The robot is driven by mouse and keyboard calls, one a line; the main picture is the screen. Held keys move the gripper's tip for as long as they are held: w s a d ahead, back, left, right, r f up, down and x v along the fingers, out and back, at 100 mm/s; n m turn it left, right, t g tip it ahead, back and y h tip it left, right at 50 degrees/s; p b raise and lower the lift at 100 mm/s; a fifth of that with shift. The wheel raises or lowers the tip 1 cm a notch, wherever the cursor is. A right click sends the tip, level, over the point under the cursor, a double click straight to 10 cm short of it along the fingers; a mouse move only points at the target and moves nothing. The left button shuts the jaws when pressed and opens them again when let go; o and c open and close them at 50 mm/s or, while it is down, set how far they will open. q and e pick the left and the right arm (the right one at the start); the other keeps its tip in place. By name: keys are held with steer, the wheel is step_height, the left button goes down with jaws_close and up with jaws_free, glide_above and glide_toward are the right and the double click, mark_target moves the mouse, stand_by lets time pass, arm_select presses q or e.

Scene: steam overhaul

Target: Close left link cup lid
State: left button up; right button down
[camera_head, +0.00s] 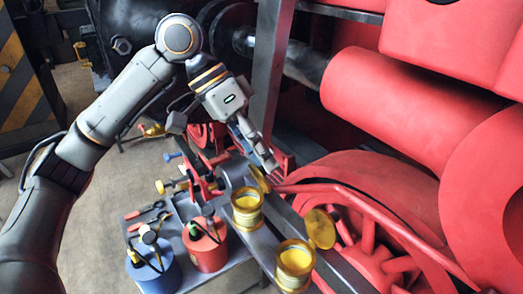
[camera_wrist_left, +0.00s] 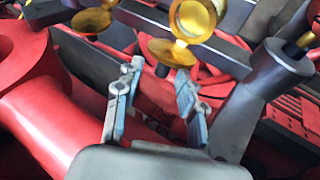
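The left link cup (camera_head: 246,207) is a brass cup with yellow contents, standing on a grey bar in the head view. Its round brass lid (camera_head: 260,179) stands open, tilted up at the cup's far side. My left gripper (camera_head: 268,162) is just beyond and above this lid, pointing down. In the left wrist view the gripper's fingers (camera_wrist_left: 157,76) are spread and nothing is between them. The lid (camera_wrist_left: 172,53) of the nearer cup (camera_wrist_left: 196,16) lies ahead of the fingertips, seemingly apart from them. My right gripper is not seen.
A second brass cup (camera_head: 295,263) with an open lid (camera_head: 320,229) stands nearer on the right. A red can (camera_head: 205,252) and a blue can (camera_head: 153,274) stand on a tray at left. A large red wheel (camera_head: 375,215) and red cylinder (camera_head: 385,100) crowd the right side.

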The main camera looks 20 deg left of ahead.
arm_select(q)
steer(key=shift+a+f, duration=0.2)
steer(key=shift+f, duration=0.1)
steer(key=shift+w+f, duration=0.1)
steer(key=shift+f, duration=0.05)
steer(key=shift+d, duration=0.4)
steer(key=shift+c, duration=0.4)
steer(key=c, duration=0.7)
steer(key=shift+a, duration=0.15)
jaws_close()
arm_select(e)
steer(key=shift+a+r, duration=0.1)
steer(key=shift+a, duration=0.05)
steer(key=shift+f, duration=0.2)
